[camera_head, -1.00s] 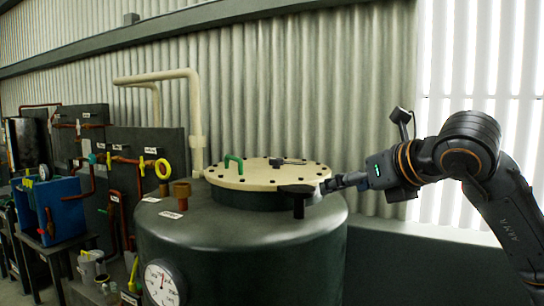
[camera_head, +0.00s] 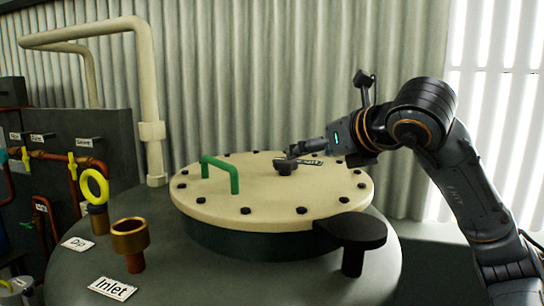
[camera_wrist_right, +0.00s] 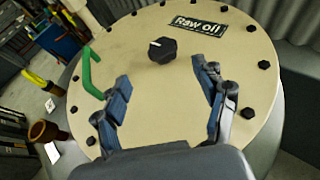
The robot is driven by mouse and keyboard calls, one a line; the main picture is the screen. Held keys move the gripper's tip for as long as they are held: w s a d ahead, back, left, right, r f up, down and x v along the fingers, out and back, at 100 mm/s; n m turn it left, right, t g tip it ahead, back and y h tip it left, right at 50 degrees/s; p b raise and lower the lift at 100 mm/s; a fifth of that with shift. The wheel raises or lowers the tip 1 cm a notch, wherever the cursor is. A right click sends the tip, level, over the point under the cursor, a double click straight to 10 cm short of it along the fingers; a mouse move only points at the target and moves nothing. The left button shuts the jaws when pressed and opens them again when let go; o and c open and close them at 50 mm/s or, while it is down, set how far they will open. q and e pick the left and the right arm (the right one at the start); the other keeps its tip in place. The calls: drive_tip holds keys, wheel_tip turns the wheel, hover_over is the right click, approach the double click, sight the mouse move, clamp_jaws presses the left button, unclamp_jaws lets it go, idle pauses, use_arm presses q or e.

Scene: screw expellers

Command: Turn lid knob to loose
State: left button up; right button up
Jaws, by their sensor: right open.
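The lid (camera_head: 270,205) is a round cream disc with black bolts around its rim, on top of a dark tank (camera_head: 230,275). A black lid knob (camera_head: 286,167) sits near its back; in the right wrist view the knob (camera_wrist_right: 162,50) shows a white pointer mark. A green handle (camera_head: 222,172) stands on the lid left of the knob. My right gripper (camera_head: 296,152) reaches in from the right, close to the knob. In the right wrist view my right gripper (camera_wrist_right: 164,72) is open and empty, its fingers apart with the knob ahead between them. My left gripper is not in view.
A "Raw oil" label (camera_wrist_right: 200,24) lies beside the knob. A black flat-topped post (camera_head: 351,232) stands at the lid's front right. A brass inlet cup (camera_head: 130,238) and a yellow ring valve (camera_head: 95,186) are at left. A cream pipe (camera_head: 145,90) rises behind.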

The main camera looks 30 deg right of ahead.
sight(286, 160)
drive_tip(key=shift+w+d+f, duration=0.1)
drive_tip(key=shift+w+f, duration=0.2)
drive_tip(key=shift+w, duration=0.2)
drive_tip(key=p+x, duration=0.1)
drive_tip(key=x, duration=0.3)
drive_tip(key=shift+d, duration=0.1)
drive_tip(key=p+x, duration=0.1)
drive_tip(key=x, duration=0.5)
drive_tip(key=shift+r+p, duration=0.1)
drive_tip(key=shift+p, duration=0.3)
drive_tip(key=shift+w, duration=0.25)
drive_tip(key=shift+w+f, duration=0.25)
drive_tip(key=shift+f, duration=0.05)
drive_tip(key=c, duration=0.9)
drive_tip(key=shift+c, duration=1.3)
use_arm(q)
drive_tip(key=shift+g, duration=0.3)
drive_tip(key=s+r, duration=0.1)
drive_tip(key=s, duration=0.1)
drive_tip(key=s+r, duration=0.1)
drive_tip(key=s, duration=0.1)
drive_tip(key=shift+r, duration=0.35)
